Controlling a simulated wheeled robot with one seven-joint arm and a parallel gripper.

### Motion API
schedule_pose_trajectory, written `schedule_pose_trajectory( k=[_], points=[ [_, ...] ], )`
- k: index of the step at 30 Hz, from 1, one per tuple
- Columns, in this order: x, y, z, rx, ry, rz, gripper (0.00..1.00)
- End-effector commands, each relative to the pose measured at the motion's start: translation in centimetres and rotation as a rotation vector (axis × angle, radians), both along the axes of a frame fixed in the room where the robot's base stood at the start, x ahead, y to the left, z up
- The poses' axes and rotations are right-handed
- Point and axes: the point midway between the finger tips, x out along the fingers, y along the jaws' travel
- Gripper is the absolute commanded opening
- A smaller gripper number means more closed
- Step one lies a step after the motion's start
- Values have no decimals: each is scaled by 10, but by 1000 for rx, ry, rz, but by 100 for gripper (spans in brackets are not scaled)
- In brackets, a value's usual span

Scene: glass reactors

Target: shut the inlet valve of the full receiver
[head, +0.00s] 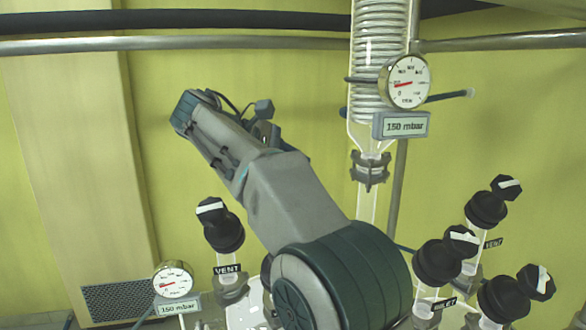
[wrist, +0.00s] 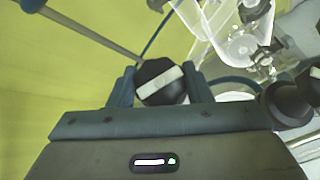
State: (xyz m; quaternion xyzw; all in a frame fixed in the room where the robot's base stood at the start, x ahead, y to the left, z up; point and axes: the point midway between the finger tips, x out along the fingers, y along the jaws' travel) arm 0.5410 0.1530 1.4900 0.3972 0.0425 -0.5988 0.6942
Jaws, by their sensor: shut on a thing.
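My gripper (wrist: 160,88) is shut on a black valve knob (wrist: 152,94) in the wrist view, one finger on each side. The knob's white bar runs crosswise, its right end slightly higher. In the head view my arm covers the middle, the gripper's fingers cannot be made out, and I cannot tell which valve is held. A black valve labelled INLET (head: 436,262) stands at lower right, its knob bar slightly tilted. A valve labelled VENT (head: 486,210) is behind it and an unlabelled-looking valve (head: 503,298) is to its right. The receiver bodies are mostly hidden or out of frame.
Another VENT valve (head: 223,235) stands left of my arm, beside a gauge (head: 173,279) reading 150 mbar. A glass coil condenser (head: 380,60) with a second 150 mbar gauge (head: 405,82) rises at the back. In the wrist view, glassware (wrist: 240,42) and a black valve (wrist: 287,103) are close on the right.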

Motion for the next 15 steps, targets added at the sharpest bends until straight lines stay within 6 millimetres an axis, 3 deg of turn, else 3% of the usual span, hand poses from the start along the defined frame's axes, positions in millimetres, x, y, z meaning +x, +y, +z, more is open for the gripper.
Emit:
schedule_pose_trajectory(
  k=[15],
  points=[
    [-1, 1, -3, 90, -35, -164, 22]
  ],
)
